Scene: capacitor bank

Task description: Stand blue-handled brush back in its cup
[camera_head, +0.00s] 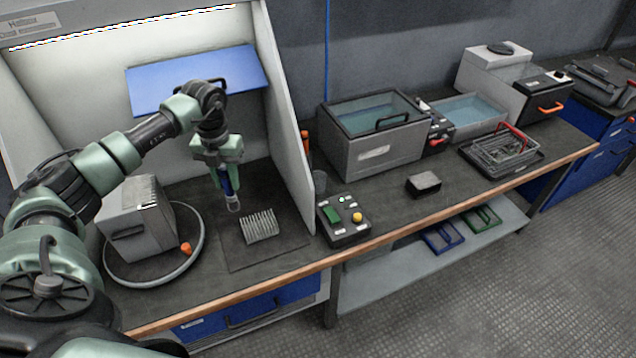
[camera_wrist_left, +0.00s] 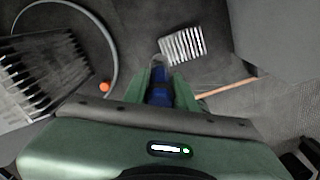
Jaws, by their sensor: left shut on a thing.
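My left gripper (camera_head: 226,178) is shut on the blue-handled brush (camera_head: 228,188), above the dark bench inside the hooded bay. The brush points down, slightly tilted, with its pale head (camera_head: 234,206) lowest. In the left wrist view the blue handle (camera_wrist_left: 160,94) sits between the green fingers (camera_wrist_left: 163,90). A small grey see-through cup (camera_head: 320,182) stands right of the bay's side wall; it looks empty, though it is small in view. My right gripper is not in view.
A finned metal block (camera_head: 259,227) lies on the mat just right of the brush. A grey finned box (camera_head: 140,222) stands on a round ring at left, beside an orange knob (camera_head: 186,248). The bay's side wall (camera_head: 285,110) separates brush and cup. A control box (camera_head: 343,220) stands before the cup.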

